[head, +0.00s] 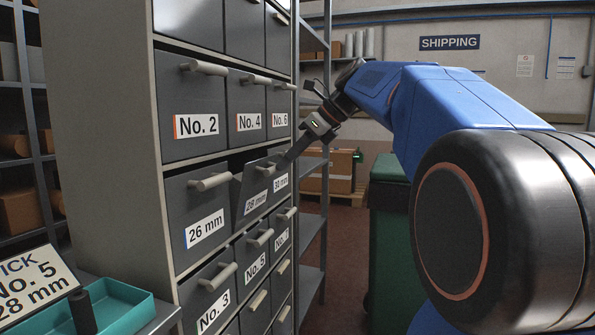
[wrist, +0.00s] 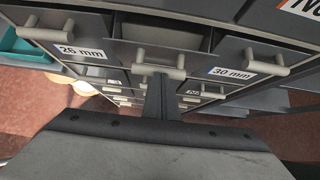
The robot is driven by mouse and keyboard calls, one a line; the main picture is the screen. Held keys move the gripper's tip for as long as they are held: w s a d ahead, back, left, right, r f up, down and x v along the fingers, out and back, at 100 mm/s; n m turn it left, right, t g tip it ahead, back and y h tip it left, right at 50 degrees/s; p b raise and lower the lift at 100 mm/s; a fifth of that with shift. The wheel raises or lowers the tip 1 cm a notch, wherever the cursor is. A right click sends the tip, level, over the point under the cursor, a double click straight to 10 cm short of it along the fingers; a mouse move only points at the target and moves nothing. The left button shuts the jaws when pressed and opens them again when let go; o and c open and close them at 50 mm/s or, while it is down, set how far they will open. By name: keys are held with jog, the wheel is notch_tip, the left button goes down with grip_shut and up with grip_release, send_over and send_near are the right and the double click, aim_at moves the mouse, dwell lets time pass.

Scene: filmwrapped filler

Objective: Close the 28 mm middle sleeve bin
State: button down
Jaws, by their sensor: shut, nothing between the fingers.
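The 28 mm bin (head: 257,200) is the middle one in its row, between the 26 mm bin (head: 208,226) and the 30 mm bin (head: 281,182). It is tipped out at the top, with its front leaning forward of its neighbours. My gripper (head: 285,161) is shut and empty, its fingertips by the 28 mm bin's handle. In the wrist view, the shut fingers (wrist: 160,84) reach up to the middle bin's handle (wrist: 160,68); I cannot tell whether they touch. The 28 mm label is hidden in the wrist view.
Bins No. 2 (head: 197,124), No. 4 (head: 248,121) and No. 6 (head: 279,119) sit above, flush and shut. More bins lie below. A teal tray (head: 138,293) and a pick card (head: 32,285) stand at lower left. A green bin (head: 388,225) stands to the right.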

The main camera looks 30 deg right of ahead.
aim_at(263, 167)
jog(key=shift+g+h, duration=0.3)
jog(key=shift+g, duration=0.1)
jog(key=shift+w+a+r, duration=0.45)
jog(key=shift+w+a, duration=0.15)
jog(key=shift+w, duration=0.15)
jog(key=shift+w+a+r, duration=0.45)
jog(key=shift+w+a, duration=0.1)
jog(key=shift+w, duration=0.15)
jog(key=shift+d+r, duration=0.1)
